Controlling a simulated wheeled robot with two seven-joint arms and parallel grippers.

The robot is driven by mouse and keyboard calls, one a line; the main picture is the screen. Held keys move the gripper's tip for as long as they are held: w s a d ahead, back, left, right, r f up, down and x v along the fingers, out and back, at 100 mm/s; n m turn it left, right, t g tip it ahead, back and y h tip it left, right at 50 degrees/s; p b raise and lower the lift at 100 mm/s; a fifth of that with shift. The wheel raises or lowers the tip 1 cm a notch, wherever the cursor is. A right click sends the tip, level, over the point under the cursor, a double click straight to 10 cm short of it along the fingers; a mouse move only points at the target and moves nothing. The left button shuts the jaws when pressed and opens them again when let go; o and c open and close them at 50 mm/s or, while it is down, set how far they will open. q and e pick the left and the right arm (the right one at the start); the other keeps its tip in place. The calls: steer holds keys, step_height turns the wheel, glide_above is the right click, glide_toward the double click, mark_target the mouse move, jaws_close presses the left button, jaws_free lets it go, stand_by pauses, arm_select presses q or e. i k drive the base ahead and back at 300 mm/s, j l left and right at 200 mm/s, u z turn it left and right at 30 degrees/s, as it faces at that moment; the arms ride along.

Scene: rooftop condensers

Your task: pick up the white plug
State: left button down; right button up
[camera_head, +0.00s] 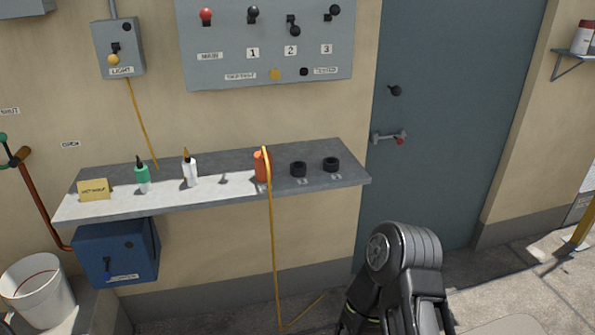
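A white plug-like piece (190,172) with an orange-brown pointed tip stands upright on the grey wall shelf (225,194), left of the shelf's middle. It is the only mostly white upright piece there. A similar green and white piece (142,176) with a dark tip stands to its left. Nothing touches the white piece. Neither gripper shows; only a dark link of one of my arms rises at the bottom, right of centre, well away from the white piece.
An orange piece (260,166) with a yellow cord, two black rings (298,169) and a yellow label (94,189) share the shelf. A switch panel (265,50) hangs above. A blue box (117,252) is below left. A closed door (450,130) stands at right.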

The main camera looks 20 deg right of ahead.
mark_target(190, 169)
steer(key=i+z, duration=0.25)
steer(key=z, duration=0.15)
steer(key=i+j+z, duration=0.15)
steer(key=z, duration=0.25)
steer(key=i, duration=0.1)
